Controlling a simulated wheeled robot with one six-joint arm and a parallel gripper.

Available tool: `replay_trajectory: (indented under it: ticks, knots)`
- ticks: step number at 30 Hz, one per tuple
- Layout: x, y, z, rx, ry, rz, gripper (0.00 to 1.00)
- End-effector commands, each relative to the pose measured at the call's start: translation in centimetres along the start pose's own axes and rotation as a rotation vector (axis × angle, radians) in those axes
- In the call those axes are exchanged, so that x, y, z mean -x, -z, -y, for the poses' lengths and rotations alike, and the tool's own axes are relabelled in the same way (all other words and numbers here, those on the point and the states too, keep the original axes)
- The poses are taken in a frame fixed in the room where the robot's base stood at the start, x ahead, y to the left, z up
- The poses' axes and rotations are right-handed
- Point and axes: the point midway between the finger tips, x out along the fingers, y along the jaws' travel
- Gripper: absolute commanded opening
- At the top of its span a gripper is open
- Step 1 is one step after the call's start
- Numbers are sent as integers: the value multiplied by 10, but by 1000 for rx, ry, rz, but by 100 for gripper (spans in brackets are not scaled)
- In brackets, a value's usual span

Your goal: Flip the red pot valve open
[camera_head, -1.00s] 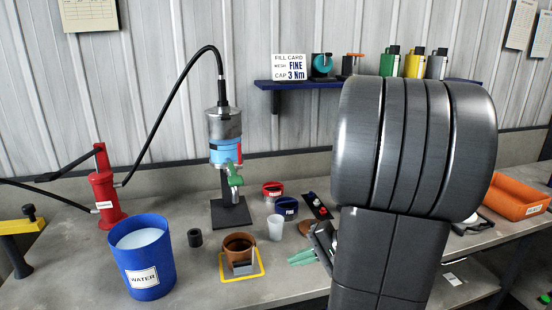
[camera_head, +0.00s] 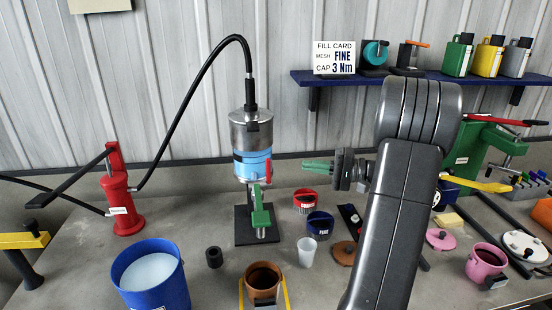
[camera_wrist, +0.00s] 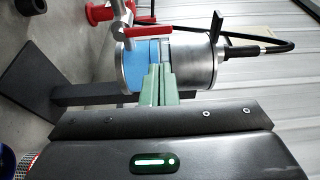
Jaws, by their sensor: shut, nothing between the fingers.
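The pot (camera_head: 251,133) is a steel cylinder with a blue band, held upright on a black stand. A small red lever (camera_head: 268,170) points upward at its lower right side, just above a green handle (camera_head: 261,213). In the wrist view, which lies sideways, the red lever (camera_wrist: 141,48) shows at the pot's blue end (camera_wrist: 140,66). My gripper (camera_head: 305,165) has green fingers, shut and empty, pointing left toward the pot at about lever height. It is apart from the lever in the head view. In the wrist view the fingertips (camera_wrist: 160,68) overlap the pot; contact cannot be told.
A brown cup (camera_head: 263,276), a clear cup (camera_head: 307,250) and red and blue containers (camera_head: 320,225) stand below the gripper. A blue water bucket (camera_head: 150,275) and a red pump (camera_head: 122,200) are at left. A black hose (camera_head: 190,95) arches up from the pot.

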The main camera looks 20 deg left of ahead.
Motion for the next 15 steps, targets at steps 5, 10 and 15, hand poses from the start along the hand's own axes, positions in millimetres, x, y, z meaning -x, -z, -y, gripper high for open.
replay_trajectory:
  ticks: [5, 10, 15]
  knots:
    - [0, 0, 0, -1, -1, 0, 0]
    - [-13, 0, 1, -2, -1, 2, 0]
    - [-44, -1, 2, -3, -2, 4, 0]
